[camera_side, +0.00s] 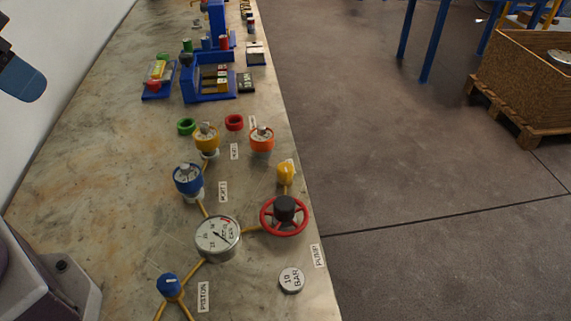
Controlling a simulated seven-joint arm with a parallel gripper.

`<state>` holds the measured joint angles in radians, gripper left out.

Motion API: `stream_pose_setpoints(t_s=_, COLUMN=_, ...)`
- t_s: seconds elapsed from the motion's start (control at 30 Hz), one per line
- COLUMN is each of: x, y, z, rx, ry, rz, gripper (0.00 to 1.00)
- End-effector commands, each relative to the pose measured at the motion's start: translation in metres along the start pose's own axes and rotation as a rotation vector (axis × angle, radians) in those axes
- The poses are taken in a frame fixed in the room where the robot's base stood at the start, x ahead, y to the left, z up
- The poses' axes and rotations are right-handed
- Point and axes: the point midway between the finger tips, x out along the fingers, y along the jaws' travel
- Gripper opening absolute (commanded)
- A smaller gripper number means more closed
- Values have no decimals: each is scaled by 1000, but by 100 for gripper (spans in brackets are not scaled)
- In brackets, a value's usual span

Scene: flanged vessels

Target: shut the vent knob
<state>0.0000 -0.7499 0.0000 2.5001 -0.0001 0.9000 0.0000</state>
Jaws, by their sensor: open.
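No knob carries a label that I can read as vent. A small yellow knob (286,174) stands on a yellow pipe behind the red handwheel (284,216), which has a black hub. A small blue knob (168,285) with a pale mark sits on the pipe junction near the PISTON label (203,297). I cannot tell which of the two is the vent knob, nor whether either is open or shut. A round pressure gauge (217,237) lies between them.
Blue (188,180), yellow (206,137) and orange (262,138) capped vessels stand behind the gauge. Green (187,126) and red (234,122) rings lie near them. A 10 BAR disc (291,280) lies near the right edge.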

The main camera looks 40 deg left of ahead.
Motion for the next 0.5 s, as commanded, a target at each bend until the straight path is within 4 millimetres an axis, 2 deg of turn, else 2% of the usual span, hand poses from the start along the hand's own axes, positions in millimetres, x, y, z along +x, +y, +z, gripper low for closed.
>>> stream_pose_setpoints(t_s=0.03, x=0, y=0, z=0, rx=0, ry=0, rz=0, gripper=49)
stream_pose_setpoints(t_s=0.1, x=2, y=-1, z=0, rx=-5, ry=-10, rz=-3, gripper=62)
stream_pose_setpoints(t_s=0.27, x=24, y=-2, z=1, rx=-7, ry=-121, rz=-15, gripper=62)
stream_pose_setpoints(t_s=0.37, x=44, y=0, z=-10, rx=3, ry=-212, rz=-21, gripper=62)
stream_pose_setpoints(t_s=0.5, x=79, y=8, z=-36, rx=72, ry=-311, rz=-2, gripper=62)
